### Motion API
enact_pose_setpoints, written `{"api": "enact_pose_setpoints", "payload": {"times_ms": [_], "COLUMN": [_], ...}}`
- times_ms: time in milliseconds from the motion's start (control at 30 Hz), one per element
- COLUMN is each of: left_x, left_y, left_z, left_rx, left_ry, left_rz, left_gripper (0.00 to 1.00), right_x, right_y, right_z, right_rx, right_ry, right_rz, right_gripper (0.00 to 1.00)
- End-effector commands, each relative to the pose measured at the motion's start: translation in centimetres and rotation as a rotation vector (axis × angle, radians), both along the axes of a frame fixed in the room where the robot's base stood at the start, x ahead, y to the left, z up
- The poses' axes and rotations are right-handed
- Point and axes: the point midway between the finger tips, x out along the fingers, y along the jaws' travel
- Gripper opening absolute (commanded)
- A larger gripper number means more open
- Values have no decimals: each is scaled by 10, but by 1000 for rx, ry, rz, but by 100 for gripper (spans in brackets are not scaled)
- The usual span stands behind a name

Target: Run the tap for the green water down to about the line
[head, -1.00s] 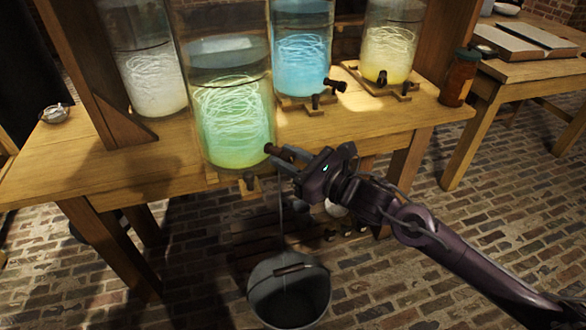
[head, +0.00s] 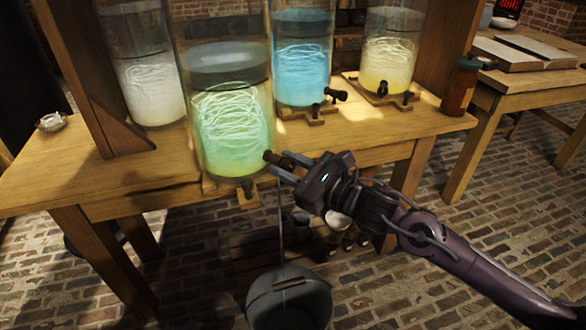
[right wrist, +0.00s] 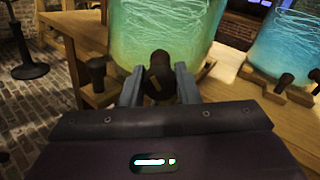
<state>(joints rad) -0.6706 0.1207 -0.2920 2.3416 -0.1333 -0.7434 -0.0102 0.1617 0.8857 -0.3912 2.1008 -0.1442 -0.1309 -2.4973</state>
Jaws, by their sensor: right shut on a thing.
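The tall glass jar of green water (head: 233,130) stands at the table's front edge, with pale glowing threads inside. Its water surface (head: 229,62) shows in the upper part of the jar; I cannot clearly tell how near it is to a marked line. My right gripper (head: 279,166) is shut on the dark tap (head: 269,156) low on the jar's right side. In the right wrist view the tap (right wrist: 159,75) sits between both fingers. A thin stream (head: 281,230) falls from the tap into the metal bucket (head: 262,285) on the floor. My left gripper is not in view.
Jars of white (head: 152,88), blue (head: 302,70) and yellow (head: 389,62) water stand behind on the wooden table (head: 120,175). A brown jar (head: 460,88) stands at its right end. A side table (head: 535,75) is at the right. Brick floor is open in front.

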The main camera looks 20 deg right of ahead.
Motion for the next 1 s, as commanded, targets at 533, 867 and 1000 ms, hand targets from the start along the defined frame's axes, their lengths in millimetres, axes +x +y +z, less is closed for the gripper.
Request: {"api": "enact_pose_setpoints", "payload": {"times_ms": [533,867,1000], "left_x": [0,0,0], "left_y": [0,0,0], "left_z": [-31,-35,-35], "left_rx": [1,1,1], "left_ry": [2,2,2], "left_rz": [0,0,0], "left_gripper": [36,36,36], "right_x": [0,0,0], "right_y": [0,0,0], "right_z": [-5,0,0], "right_rx": [-100,-139,-140], "right_ry": [-77,-104,-104], "right_rz": [1,0,0], "right_gripper": [7,7,7]}}
